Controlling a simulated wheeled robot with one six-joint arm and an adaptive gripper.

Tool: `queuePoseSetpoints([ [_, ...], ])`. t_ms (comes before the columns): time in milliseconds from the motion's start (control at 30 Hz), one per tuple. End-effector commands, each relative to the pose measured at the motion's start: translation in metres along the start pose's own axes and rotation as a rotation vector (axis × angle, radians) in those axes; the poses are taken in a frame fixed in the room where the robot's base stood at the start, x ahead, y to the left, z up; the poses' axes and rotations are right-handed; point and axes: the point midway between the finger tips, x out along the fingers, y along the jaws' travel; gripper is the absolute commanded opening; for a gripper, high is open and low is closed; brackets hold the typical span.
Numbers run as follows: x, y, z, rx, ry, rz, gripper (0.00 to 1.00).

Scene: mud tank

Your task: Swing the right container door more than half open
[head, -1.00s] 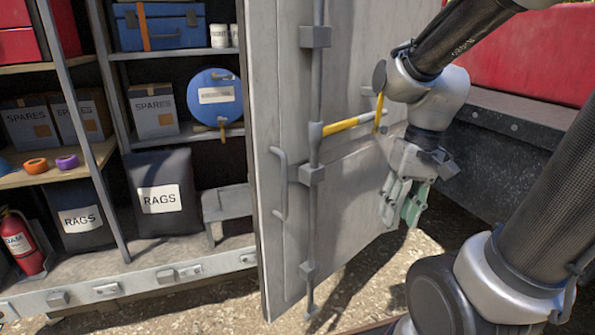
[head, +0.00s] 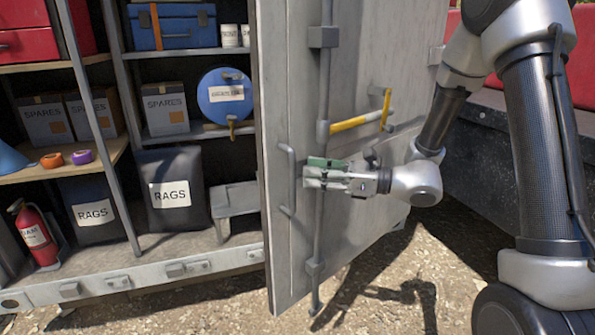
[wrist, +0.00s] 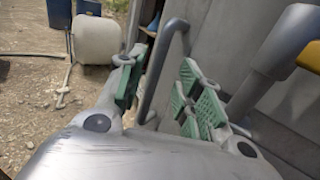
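The right container door (head: 360,55) is a grey panel standing swung out from the container, its face toward me. It carries a vertical locking rod (head: 321,90), a yellow-gripped lever (head: 352,123) and a grey pull handle (head: 288,190) near its free edge. My gripper (head: 309,172) is in front of the door, pointing left, with its fingertips just right of the pull handle. In the wrist view the green-padded fingers of my gripper (wrist: 158,78) are spread apart. The pull handle (wrist: 163,60) shows between them; I cannot tell whether they touch it.
Shelves inside the container hold a blue toolbox (head: 172,25), spares boxes (head: 165,108), rags bags (head: 172,190) and a fire extinguisher (head: 36,235). A dark wall (head: 478,185) stands at the right. Bare gravel (head: 225,300) lies in front. A white drum (wrist: 97,40) shows in the wrist view.

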Motion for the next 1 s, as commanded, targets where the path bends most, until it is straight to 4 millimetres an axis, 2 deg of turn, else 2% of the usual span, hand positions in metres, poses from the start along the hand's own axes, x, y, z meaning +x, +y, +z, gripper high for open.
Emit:
queuePoseSetpoints([
  [100,0.022,0.002,0.0,-0.001,0.001,0.004,0.35],
  [300,0.049,0.001,-0.001,-0.001,0.002,0.003,0.35],
  [433,0.057,0.001,-0.001,-0.001,0.002,0.003,0.35],
  [667,0.058,0.001,-0.001,-0.001,0.003,0.001,0.35],
  [867,0.058,0.001,-0.001,-0.002,0.003,0.001,0.03],
  [1000,0.058,0.001,-0.001,-0.002,0.003,0.001,0.0],
])
